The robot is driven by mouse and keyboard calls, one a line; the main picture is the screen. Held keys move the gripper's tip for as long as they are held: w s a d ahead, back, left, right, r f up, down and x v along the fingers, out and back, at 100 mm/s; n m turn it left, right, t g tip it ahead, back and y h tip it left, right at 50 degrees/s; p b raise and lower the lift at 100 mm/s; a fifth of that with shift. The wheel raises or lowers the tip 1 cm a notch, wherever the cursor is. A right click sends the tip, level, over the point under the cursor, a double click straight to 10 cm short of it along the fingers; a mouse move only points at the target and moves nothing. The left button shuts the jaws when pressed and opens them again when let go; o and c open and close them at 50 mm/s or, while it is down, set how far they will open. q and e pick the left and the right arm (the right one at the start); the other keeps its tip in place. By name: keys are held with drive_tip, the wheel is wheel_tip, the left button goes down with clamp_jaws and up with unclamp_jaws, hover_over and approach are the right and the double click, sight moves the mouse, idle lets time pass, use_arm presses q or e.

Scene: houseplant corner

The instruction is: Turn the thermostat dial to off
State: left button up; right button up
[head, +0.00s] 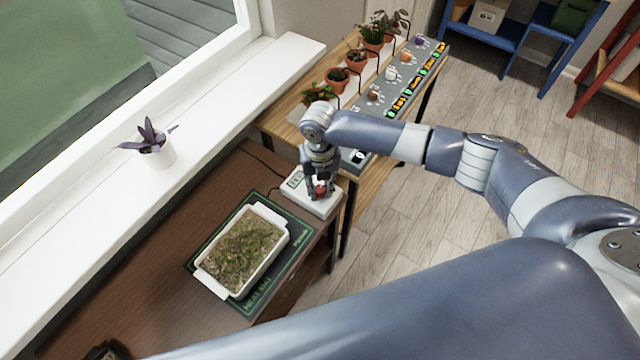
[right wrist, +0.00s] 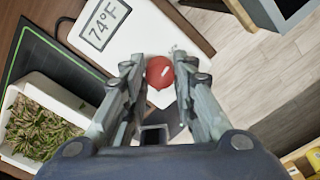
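The thermostat is a white box (head: 326,208) at the right end of the brown table, with a grey display and a red dial (head: 321,191). The red dial (right wrist: 160,72) there carries a short pale mark slanting up to the right. My right gripper (head: 319,186) points down over the thermostat. Its two fingertips (right wrist: 160,70) lie on either side of the dial, against its edges, with no clear gap. My left gripper is not in view.
A white tray of seedlings (head: 203,277) sits on a dark green mat (head: 297,232) left of the thermostat. A wooden bench behind holds potted plants (head: 338,80) and a grey control strip (head: 371,111). A potted purple plant (head: 158,154) stands on the windowsill.

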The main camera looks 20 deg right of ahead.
sight(320, 189)
drive_tip(key=o, duration=0.3)
wheel_tip(320, 189, up, 12)
idle(0.6)
idle(0.3)
